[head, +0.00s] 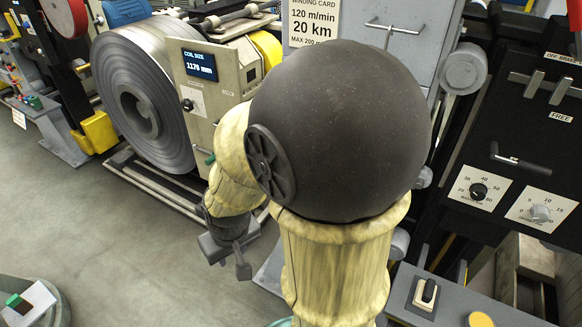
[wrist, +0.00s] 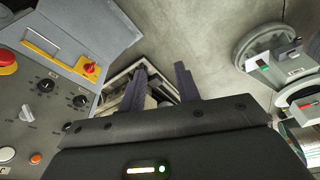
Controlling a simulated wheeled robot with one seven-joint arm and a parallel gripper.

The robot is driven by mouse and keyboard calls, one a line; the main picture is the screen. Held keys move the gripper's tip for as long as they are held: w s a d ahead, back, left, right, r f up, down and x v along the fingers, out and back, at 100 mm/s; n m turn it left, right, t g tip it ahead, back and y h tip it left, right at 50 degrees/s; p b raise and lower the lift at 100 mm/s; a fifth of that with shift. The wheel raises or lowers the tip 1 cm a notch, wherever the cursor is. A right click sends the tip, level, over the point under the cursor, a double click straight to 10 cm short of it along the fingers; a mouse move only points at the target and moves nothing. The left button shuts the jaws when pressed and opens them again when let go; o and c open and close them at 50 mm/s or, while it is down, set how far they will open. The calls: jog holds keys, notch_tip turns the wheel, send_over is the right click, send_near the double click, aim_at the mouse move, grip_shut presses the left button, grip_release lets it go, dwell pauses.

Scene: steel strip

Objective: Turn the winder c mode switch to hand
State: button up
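No label reading winder C or hand is legible, so I cannot tell which control is the mode switch. In the head view, a black knob (head: 187,104) on a white plate sits below the coil size display on a cream panel. In the wrist view, a grey control panel (wrist: 62,122) at the left carries black knobs (wrist: 46,85), a pale lever switch (wrist: 27,113) and a red switch on a yellow plate (wrist: 90,68). My gripper (wrist: 161,76) is open and empty, its two dark fingers apart. In the head view my gripper (head: 238,258) hangs low over the floor, partly hidden by my arm.
A large steel coil (head: 145,100) stands at the left. A grey console with a black rotary switch (head: 426,293) lies at the lower right. Dials (head: 478,190) are on a dark cabinet at the right. Open floor (head: 120,230) lies left of my arm, which blocks the middle.

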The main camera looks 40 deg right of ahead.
jog(key=w+d+f+m+t+h+b, duration=0.25)
jog(key=w+m, duration=0.25)
jog(key=w, duration=0.3)
jog(key=w+d+f+m+t+h+b, duration=0.1)
jog(key=w+d+f+m+t+b, duration=0.25)
jog(key=w+m, duration=0.35)
jog(key=s+d+f+m+g+h+b, duration=0.1)
jog(key=s+d+m+h+b, duration=0.1)
jog(key=d+m+h+b, duration=0.4)
jog(key=d+m+h, duration=0.4)
jog(key=d+h, duration=0.1)
jog(key=h, duration=0.2)
jog(key=shift+d+m+g, duration=0.2)
jog(key=shift+m+g, duration=0.1)
jog(key=shift+g, duration=0.1)
jog(key=p+x, duration=0.3)
jog(key=x, duration=1.4)
jog(key=shift+d, duration=0.2)
